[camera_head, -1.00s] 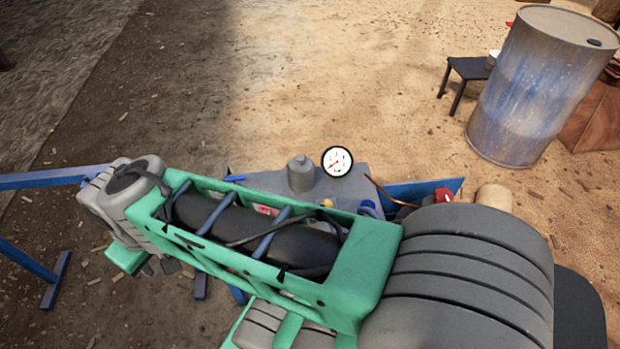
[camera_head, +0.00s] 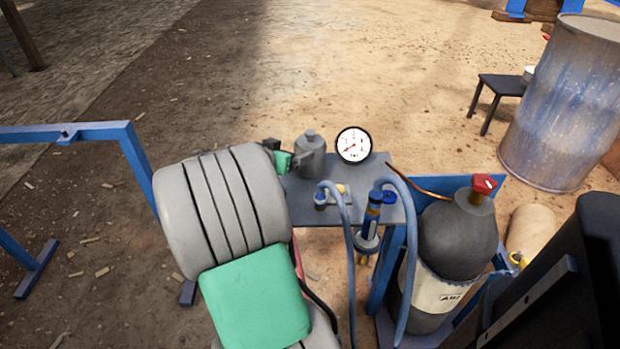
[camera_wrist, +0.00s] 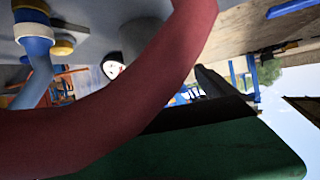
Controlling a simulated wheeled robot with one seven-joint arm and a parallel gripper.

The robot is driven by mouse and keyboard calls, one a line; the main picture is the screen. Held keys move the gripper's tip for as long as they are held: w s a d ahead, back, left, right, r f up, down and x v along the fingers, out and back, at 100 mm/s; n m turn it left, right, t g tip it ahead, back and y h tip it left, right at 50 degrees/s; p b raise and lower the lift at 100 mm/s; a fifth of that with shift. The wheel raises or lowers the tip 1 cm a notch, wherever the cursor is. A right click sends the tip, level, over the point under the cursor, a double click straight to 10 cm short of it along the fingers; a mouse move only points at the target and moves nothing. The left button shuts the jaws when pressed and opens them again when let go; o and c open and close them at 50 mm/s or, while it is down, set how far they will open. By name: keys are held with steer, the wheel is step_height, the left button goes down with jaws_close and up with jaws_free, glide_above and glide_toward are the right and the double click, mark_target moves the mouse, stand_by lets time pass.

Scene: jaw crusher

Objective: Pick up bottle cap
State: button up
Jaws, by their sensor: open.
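A grey, rounded metal cap with a small knob on top (camera_head: 310,155) stands upright on the grey table (camera_head: 350,212) in the head view; I take it to be the bottle cap. My gripper (camera_head: 288,159), seen in part as green and black pieces, is open just left of the cap. My own arm hides most of it, and I cannot tell whether it touches the cap. In the wrist view a dark finger (camera_wrist: 212,82) shows. A blurred grey cylinder (camera_wrist: 140,40) there may be the cap. A dark red hose crosses close in front of that camera.
A white dial gauge (camera_head: 353,145) stands right of the cap. Blue hoses and torch fittings (camera_head: 370,215) lie at the table's right front. A dark gas cylinder (camera_head: 458,240) with a red valve (camera_head: 484,184) stands further right. A blue frame (camera_head: 80,131) is at left.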

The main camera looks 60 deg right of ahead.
mark_target(310, 145)
steer(key=shift+o, duration=0.3)
steer(key=s+d, duration=0.1)
steer(key=d+f, duration=0.1)
steer(key=shift+s+d+m+g+h, duration=0.3)
steer(key=shift+s+d, duration=0.1)
steer(key=b+x, duration=0.1)
steer(key=x, duration=0.5)
steer(key=shift+s+d+f+b, duration=0.1)
steer(key=shift+d+b, duration=0.1)
steer(key=shift+b, duration=0.1)
steer(key=shift+c, duration=0.2)
steer(key=shift+a, duration=0.1)
steer(key=c, duration=1.4)
steer(key=shift+c, duration=0.4)
steer(key=shift+r, duration=0.2)
